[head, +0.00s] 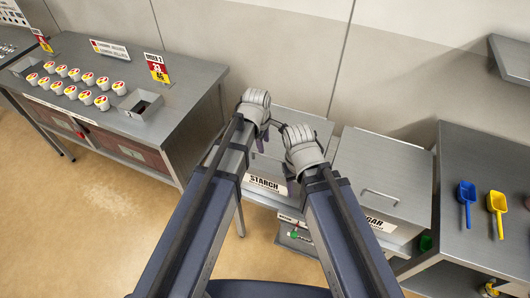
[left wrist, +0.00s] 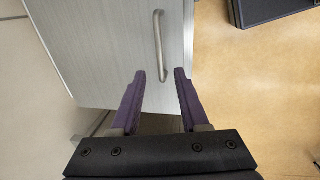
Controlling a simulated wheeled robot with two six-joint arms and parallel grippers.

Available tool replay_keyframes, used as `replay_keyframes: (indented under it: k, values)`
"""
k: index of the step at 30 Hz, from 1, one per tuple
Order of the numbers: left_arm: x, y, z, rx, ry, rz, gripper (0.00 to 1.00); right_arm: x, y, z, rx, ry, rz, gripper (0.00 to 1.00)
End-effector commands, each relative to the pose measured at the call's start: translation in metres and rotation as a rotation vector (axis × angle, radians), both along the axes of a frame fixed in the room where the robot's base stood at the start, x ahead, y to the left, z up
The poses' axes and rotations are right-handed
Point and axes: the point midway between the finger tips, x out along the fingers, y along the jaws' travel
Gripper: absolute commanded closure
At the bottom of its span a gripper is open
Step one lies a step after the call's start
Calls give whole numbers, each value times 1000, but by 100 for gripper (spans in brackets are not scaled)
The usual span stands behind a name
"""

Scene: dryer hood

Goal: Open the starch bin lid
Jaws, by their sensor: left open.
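The starch bin (head: 266,184) stands mid-picture in the head view, its front label reading STARCH. My arms and hands hide much of its top. The left wrist view shows a grey lid panel (left wrist: 110,50) with a bar handle (left wrist: 158,35); the lid looks shut. My left gripper (head: 262,143) is over the starch bin. In the left wrist view its purple fingers (left wrist: 160,74) are open, with the handle's near end between the tips; I cannot tell if they touch. My right gripper (head: 284,128) is beside it, its fingers mostly hidden.
The sugar bin (head: 383,178) with its handle stands right of the starch bin. Further right a steel table (head: 480,160) holds a blue scoop (head: 466,195) and a yellow scoop (head: 497,205). A counter (head: 185,85) with several cups is at left. The floor at left front is clear.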

Motion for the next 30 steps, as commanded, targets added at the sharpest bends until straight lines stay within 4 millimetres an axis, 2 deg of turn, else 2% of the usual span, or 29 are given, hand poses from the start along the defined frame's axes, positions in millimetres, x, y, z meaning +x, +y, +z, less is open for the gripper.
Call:
replay_keyframes:
  k: [1,15,26,30]
  values:
    - [1,-1,-9,0,0,-1,55,0,0,-9,0,0,1,50]
    - [11,-4,-64,1,1,-2,55,0,0,-64,-1,0,1,50]
    - [12,-4,-67,1,1,-2,55,0,0,-66,-1,0,1,50]
    - [12,-4,-67,1,1,-2,68,0,0,-67,-1,0,1,50]
